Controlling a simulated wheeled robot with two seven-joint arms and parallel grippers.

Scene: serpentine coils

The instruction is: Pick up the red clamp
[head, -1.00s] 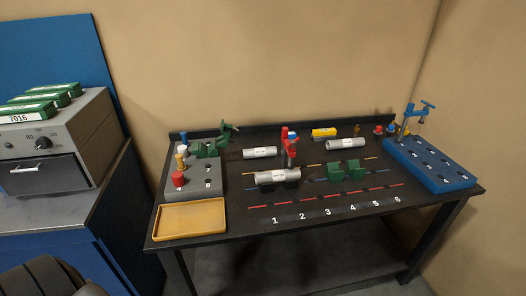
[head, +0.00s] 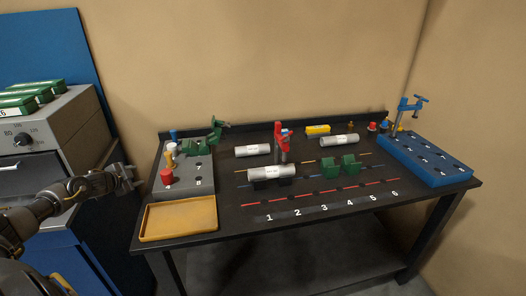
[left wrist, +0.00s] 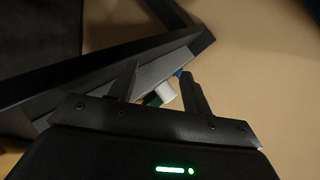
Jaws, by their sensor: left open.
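The red clamp (head: 278,136) stands upright near the middle of the black table, just behind a grey cylinder (head: 271,173) resting on dark supports. The cylinder hides the clamp's foot. My left gripper (head: 130,180) is at the left, in front of the blue cabinet and short of the table's left edge, well apart from the clamp. In the left wrist view the two fingers (left wrist: 158,84) of my left gripper are spread with nothing held between them. The clamp cannot be made out in that view. My right gripper is in neither view.
A yellow tray (head: 180,236) lies at the front left. A grey block with colored pegs (head: 200,184) stands behind it. A green clamp (head: 210,137), green blocks (head: 338,166) and a blue rack (head: 425,160) with a blue clamp (head: 403,110) surround the middle. The numbered front strip is clear.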

